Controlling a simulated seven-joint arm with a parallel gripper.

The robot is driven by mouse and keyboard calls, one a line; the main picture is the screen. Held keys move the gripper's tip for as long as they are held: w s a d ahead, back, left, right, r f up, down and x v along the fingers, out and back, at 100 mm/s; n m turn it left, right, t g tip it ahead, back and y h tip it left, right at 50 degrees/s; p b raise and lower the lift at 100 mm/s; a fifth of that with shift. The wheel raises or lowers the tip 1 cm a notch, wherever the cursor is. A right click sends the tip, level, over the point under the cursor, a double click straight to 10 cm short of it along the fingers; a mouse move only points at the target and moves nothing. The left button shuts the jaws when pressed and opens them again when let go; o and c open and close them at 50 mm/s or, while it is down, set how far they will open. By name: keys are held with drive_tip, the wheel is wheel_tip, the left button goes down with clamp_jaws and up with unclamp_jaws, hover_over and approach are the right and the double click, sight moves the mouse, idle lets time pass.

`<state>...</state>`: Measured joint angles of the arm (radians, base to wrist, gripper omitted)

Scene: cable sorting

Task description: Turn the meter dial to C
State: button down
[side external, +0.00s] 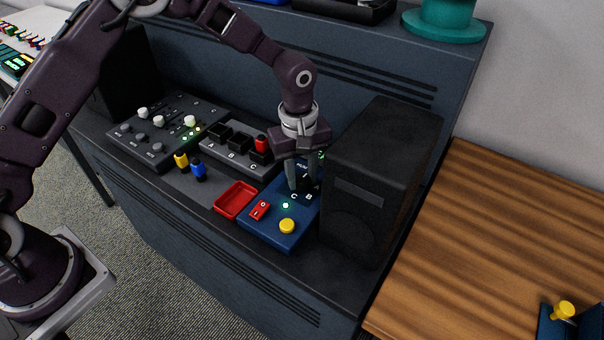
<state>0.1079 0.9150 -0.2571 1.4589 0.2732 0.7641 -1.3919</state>
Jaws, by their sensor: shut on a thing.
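The blue meter box (262,228) stands on the dark console, with white letters on its upper part. The letters C (294,197) and B (309,197) show near the dial. My gripper (302,186) points down over this upper part, its fingers shut on the small black dial (309,184). The fingers hide much of the dial, so I cannot tell which letter it points to. A green light (285,205), a red rocker switch (260,210) and a yellow button (287,226) sit on the near part of the box.
A tall black speaker (378,185) stands close on the right of the meter. A red tray (235,201) lies to its left. A grey A-B-C socket block (240,148), yellow plug (181,160), blue plug (198,169) and knob panel (168,130) are farther left.

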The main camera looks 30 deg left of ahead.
drive_tip(key=m, duration=0.3)
drive_tip(key=shift+m, duration=0.4)
drive_tip(key=m, duration=1.3)
drive_tip(key=shift+w+m+g, duration=0.1)
drive_tip(key=shift+m+g, duration=0.2)
drive_tip(key=m, duration=0.4)
drive_tip(key=shift+m, duration=0.3)
drive_tip(key=m, duration=0.8)
drive_tip(key=shift+m, duration=0.4)
drive_tip(key=m, duration=0.4)
drive_tip(key=shift+w+m, duration=0.1)
drive_tip(key=shift+m, duration=0.3)
